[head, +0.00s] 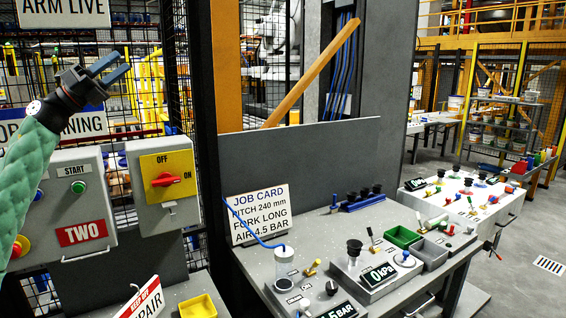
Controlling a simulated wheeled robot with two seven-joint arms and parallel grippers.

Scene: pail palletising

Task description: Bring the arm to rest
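My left arm in its green sleeve rises along the left edge of the head view. Its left gripper (122,64) is raised in front of the mesh fence, pointing up and to the right. Its two dark blue fingers stand apart with nothing between them. It is above the grey control box marked TWO (62,212) and the box with the red rotary switch (164,183). It appears clear of both. My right gripper is not in view.
A grey bench (385,233) carries a job card (259,215), gauges, a clear cylinder (284,266) and green and grey bins. A yellow tray (197,307) and a tilted repair sign (140,299) are at lower left. Open floor (515,240) lies at right.

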